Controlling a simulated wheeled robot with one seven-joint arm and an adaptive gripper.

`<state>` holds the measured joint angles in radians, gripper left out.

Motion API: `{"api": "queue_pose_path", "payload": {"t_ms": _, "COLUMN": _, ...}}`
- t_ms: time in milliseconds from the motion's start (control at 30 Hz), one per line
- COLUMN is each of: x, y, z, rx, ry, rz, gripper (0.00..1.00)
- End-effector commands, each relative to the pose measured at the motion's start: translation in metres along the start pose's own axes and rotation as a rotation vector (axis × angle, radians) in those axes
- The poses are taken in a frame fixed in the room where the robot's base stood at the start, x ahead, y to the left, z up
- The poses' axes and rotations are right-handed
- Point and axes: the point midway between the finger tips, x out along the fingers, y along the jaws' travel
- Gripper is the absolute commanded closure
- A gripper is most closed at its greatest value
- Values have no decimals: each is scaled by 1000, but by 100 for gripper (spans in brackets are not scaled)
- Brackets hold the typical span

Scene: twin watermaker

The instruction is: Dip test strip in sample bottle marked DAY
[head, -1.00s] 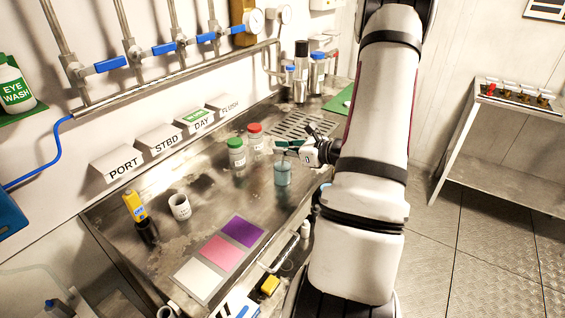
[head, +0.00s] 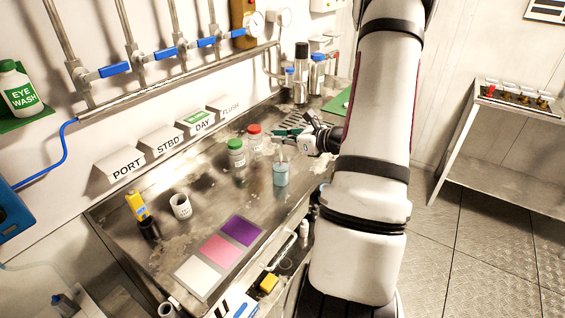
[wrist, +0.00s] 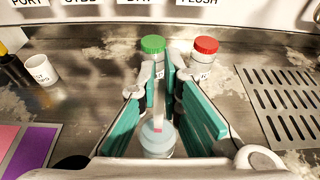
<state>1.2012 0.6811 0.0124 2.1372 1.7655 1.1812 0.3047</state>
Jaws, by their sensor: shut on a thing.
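My gripper (head: 283,137) is shut on a thin pale test strip (wrist: 160,105), held between its teal fingers above the open bottle. The strip hangs down with a pinkish patch near its lower end. An open clear bottle with blue liquid (head: 281,176) stands on the steel bench below the gripper. In the wrist view this bottle (wrist: 157,142) shows between the fingers, in line with the strip. I cannot tell whether the strip's tip is inside its mouth. I cannot read a label on this bottle. A DAY sign (head: 203,126) is on the wall ledge behind.
A green-capped bottle (head: 237,158) and a red-capped bottle (head: 255,142) stand close behind. A white cup (head: 181,206), a yellow meter (head: 138,206) and a colour card (head: 219,250) are to the left. A slotted drain grate (wrist: 286,104) lies to the right.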

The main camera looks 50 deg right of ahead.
Motion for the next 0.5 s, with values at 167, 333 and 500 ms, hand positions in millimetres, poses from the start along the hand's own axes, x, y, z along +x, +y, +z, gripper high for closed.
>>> {"api": "queue_pose_path", "payload": {"t_ms": 167, "x": -4, "y": 0, "z": 12, "rx": 0, "ry": -1, "rz": 0, "gripper": 100}}
{"api": "queue_pose_path", "payload": {"t_ms": 333, "x": -7, "y": 0, "z": 22, "rx": -1, "ry": 0, "rz": 1, "gripper": 100}}
{"api": "queue_pose_path", "payload": {"t_ms": 500, "x": -11, "y": 0, "z": 33, "rx": -1, "ry": 0, "rz": 0, "gripper": 100}}
